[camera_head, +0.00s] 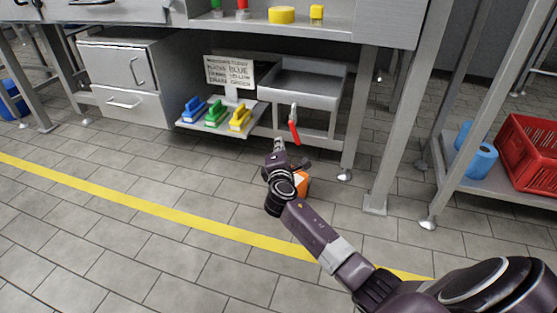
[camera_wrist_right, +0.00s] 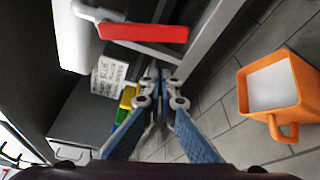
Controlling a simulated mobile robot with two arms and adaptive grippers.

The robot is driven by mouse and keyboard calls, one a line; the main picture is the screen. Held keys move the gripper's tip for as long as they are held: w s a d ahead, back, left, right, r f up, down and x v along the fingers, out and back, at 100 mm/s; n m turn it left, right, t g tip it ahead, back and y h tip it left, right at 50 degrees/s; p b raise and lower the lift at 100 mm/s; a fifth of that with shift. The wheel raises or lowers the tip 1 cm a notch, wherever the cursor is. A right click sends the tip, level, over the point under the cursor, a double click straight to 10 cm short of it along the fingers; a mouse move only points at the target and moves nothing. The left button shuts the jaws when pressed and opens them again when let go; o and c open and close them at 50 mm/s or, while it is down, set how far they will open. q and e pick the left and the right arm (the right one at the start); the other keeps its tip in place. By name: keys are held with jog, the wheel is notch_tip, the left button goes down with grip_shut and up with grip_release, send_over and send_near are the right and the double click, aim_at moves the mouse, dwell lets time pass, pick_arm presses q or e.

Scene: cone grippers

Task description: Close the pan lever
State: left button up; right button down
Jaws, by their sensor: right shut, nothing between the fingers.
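The pan is a grey metal basin (camera_head: 308,82) on a stand under the table. Its red lever (camera_head: 294,130) hangs down, slightly tilted, from a pale valve at the front of the pan. In the right wrist view the red lever (camera_wrist_right: 145,32) lies across the upper part, beyond and above the fingertips. My right gripper (camera_head: 279,143) is just left of and slightly below the lever in the head view, apart from it. In the right wrist view its blue-padded fingers (camera_wrist_right: 160,80) meet at the tips with nothing between them. My left gripper is not in view.
Blue, green and yellow blocks (camera_head: 215,113) sit on a low shelf with a sign (camera_head: 229,71) behind. An orange container with a handle (camera_wrist_right: 272,92) stands on the floor near my right wrist. A red crate (camera_head: 527,152) is on the right shelf.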

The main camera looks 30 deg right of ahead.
aim_at(295, 132)
jog(key=shift+s+d+r+b, duration=0.25)
jog(key=shift+s+d, duration=0.25)
jog(key=shift+s, duration=0.25)
jog(key=shift+s+d+r+b, duration=0.15)
jog(key=shift+s+d+r, duration=0.2)
jog(key=shift+s+d, duration=0.25)
jog(key=shift+s+a, duration=0.1)
